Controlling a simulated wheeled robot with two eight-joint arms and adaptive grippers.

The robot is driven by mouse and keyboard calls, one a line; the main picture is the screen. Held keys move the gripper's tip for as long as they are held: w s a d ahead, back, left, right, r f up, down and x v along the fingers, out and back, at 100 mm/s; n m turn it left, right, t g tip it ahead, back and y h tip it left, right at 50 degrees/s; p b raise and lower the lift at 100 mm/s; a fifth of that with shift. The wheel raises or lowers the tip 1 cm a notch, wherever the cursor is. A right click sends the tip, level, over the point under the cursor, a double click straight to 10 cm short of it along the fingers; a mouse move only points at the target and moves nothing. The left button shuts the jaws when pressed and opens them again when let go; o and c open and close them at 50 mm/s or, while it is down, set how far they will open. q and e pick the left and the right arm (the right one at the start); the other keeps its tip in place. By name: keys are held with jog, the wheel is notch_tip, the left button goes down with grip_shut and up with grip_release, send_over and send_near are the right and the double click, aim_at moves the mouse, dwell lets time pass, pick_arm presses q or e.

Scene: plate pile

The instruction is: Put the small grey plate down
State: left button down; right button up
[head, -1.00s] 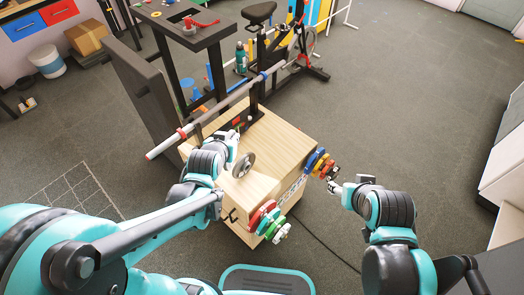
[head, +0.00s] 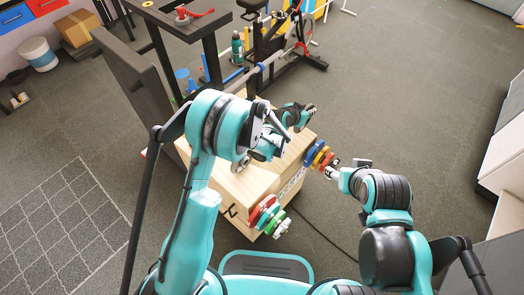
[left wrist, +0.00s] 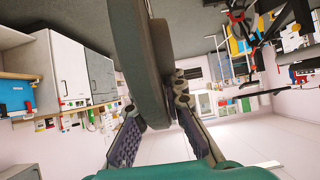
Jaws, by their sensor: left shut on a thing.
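The small grey plate (head: 240,165) shows as a partly hidden grey disc over the wooden box (head: 233,192) in the head view. In the left wrist view the plate (left wrist: 130,60) is large, close and edge-on between the two fingers. My left gripper (left wrist: 165,118) is shut on it. In the head view my left arm covers most of this gripper, and I cannot tell whether the plate touches the box. My right gripper (head: 347,165) is right of the box, its fingers apart and empty.
Coloured plates hang on the box's front (head: 266,215) and right side (head: 318,156). A dark upright panel (head: 138,85) stands at the box's left. A black table (head: 180,30) and an exercise bike (head: 280,50) stand behind. The floor to the right is clear.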

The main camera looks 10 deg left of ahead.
pick_arm(q)
jog(key=shift+w+d+f, duration=0.2)
jog(key=shift+d+f, duration=0.1)
jog(key=shift+d, duration=0.2)
jog(key=shift+w+f, duration=0.1)
jog(key=shift+f, duration=0.15)
jog(key=shift+w+a+f+b, duration=0.8)
jog(key=shift+a+f+b, duration=0.25)
jog(key=shift+a+f, duration=0.7)
jog(key=shift+w+a+f+b, duration=0.85)
jog(key=shift+a+f+b, duration=0.25)
jog(key=shift+a+f, duration=0.65)
jog(key=shift+w+a+f+b, duration=0.95)
jog(key=shift+a+f, duration=0.55)
jog(key=shift+f, duration=0.5)
jog(key=shift+s+r, duration=0.1)
jog(key=shift+s, duration=0.05)
